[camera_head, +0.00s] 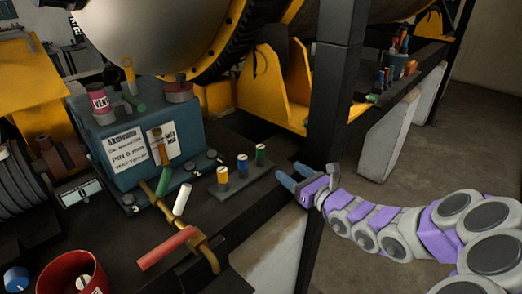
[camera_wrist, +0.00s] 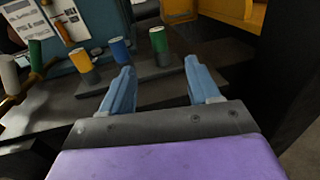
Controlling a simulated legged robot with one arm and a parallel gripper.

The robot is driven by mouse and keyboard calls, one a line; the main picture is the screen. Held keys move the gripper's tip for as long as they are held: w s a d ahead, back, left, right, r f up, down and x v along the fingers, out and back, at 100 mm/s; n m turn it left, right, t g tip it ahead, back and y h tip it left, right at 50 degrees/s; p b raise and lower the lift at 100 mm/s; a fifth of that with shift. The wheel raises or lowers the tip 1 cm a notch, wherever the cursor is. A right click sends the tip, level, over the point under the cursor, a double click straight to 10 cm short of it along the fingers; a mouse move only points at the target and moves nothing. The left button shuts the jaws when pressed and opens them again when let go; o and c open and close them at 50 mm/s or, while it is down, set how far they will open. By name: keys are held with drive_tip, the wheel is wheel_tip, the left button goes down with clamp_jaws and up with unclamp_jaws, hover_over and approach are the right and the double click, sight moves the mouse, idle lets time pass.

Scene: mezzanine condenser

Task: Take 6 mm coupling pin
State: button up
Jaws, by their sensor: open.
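Three short upright pins with pale tops stand in a row on a dark block: a yellow pin (camera_head: 223,178), a blue pin (camera_head: 243,165) and a green pin (camera_head: 260,154). The wrist view shows the yellow (camera_wrist: 83,67), blue (camera_wrist: 120,50) and green (camera_wrist: 159,46) pins beyond my fingers. I cannot read which is 6 mm. My gripper (camera_head: 291,174) is open and empty, to the right of the row. In the wrist view, the green pin shows between the fingertips (camera_wrist: 159,68), apart from them.
A blue box (camera_head: 190,134) with printed labels, one apparently reading "PIN 6 MM", stands behind left. A brass pipe with a red handle (camera_head: 166,248) and a white-tipped stub (camera_head: 182,200) is left. A dark post (camera_head: 333,100) rises close behind my gripper. A red cup (camera_head: 70,272) stands front left.

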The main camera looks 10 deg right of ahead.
sight(258, 148)
drive_tip(key=b+x, duration=0.1)
drive_tip(key=x, duration=1.5)
drive_tip(key=shift+w+a+f, duration=0.15)
drive_tip(key=shift+a, duration=0.05)
clamp_jaws()
